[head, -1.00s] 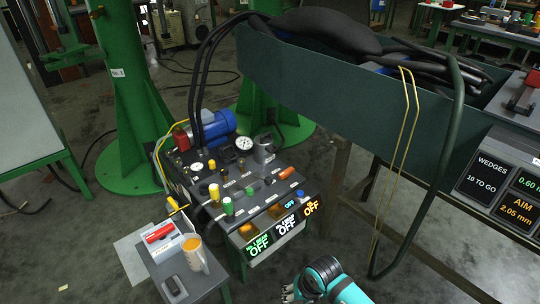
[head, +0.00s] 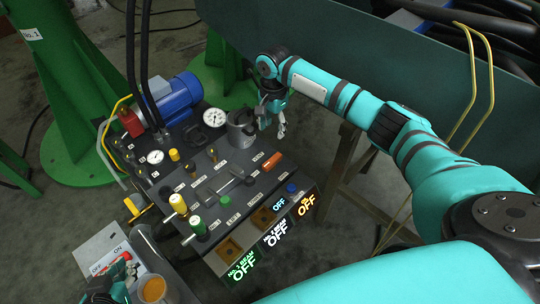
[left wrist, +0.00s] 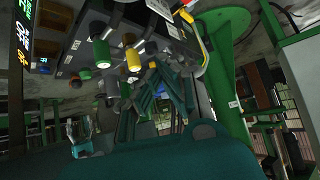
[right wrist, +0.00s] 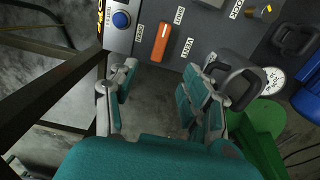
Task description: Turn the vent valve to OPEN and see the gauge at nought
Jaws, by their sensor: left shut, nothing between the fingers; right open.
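The vent valve appears to be the orange lever (head: 271,161) on the console's sloped top; it also shows in the right wrist view (right wrist: 161,42), with small labels around it. My right gripper (head: 272,125) is open and empty, just beyond the lever and apart from it; its spread fingers (right wrist: 161,85) show below the lever in the right wrist view. A white dial gauge (head: 214,117) stands behind; part of it shows in the right wrist view (right wrist: 272,80). Its needle is too small to read. My left gripper (head: 118,277) is shut and empty at the lower left, partly cut off.
The console (head: 236,196) carries yellow and green knobs, a blue button (head: 291,188) and a second gauge (head: 155,156). Its displays (head: 275,234) read OFF. An orange-topped cup (head: 152,289) is near my left gripper.

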